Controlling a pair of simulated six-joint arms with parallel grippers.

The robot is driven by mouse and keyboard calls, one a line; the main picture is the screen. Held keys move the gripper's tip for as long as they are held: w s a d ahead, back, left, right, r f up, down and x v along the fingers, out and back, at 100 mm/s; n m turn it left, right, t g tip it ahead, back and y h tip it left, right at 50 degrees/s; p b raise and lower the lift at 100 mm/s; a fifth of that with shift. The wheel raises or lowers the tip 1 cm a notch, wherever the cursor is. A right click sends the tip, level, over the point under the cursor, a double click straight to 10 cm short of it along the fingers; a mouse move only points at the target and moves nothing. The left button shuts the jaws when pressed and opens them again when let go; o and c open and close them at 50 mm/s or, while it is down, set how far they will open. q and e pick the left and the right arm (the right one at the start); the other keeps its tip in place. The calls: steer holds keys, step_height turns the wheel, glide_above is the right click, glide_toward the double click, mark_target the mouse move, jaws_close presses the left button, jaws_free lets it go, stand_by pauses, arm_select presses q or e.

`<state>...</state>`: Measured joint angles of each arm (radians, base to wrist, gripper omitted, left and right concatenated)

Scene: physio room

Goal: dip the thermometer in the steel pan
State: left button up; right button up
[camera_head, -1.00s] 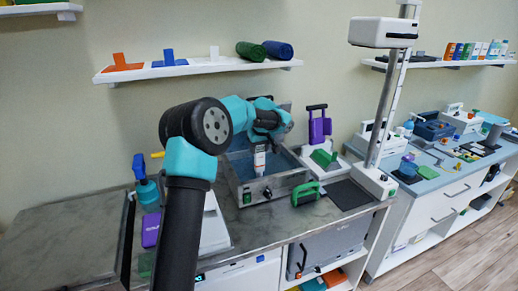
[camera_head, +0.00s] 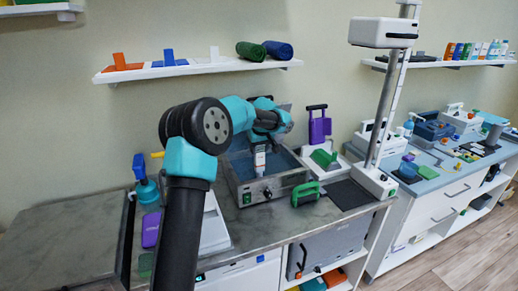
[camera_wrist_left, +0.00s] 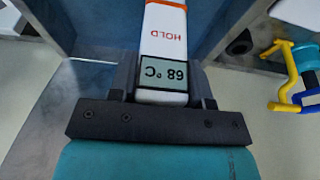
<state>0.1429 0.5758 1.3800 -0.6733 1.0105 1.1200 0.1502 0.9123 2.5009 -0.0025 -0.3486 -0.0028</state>
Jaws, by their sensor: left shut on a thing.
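My left gripper (camera_head: 259,143) is shut on the thermometer (camera_head: 259,160), which is white with an orange band. It holds the thermometer upright, pointing down over the steel pan (camera_head: 280,186), a square box with blue inside and a dial on its front. In the left wrist view the thermometer (camera_wrist_left: 166,32) sits between my fingers; its display reads 68 °C beside the word HOLD. The thermometer's lower tip is hidden, so I cannot tell whether it touches the liquid. My right gripper is not in view.
A green-handled tool (camera_head: 306,193) stands right of the pan. A purple-handled device (camera_head: 319,125) stands behind it, with a tall post (camera_head: 385,110) further right. A teal bottle (camera_head: 146,185) is left of my arm. The left counter (camera_head: 65,240) is clear.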

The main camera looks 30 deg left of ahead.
arm_select(q)
steer(key=shift+r, duration=0.15)
stand_by(0.4)
steer(key=shift+r, duration=5.95)
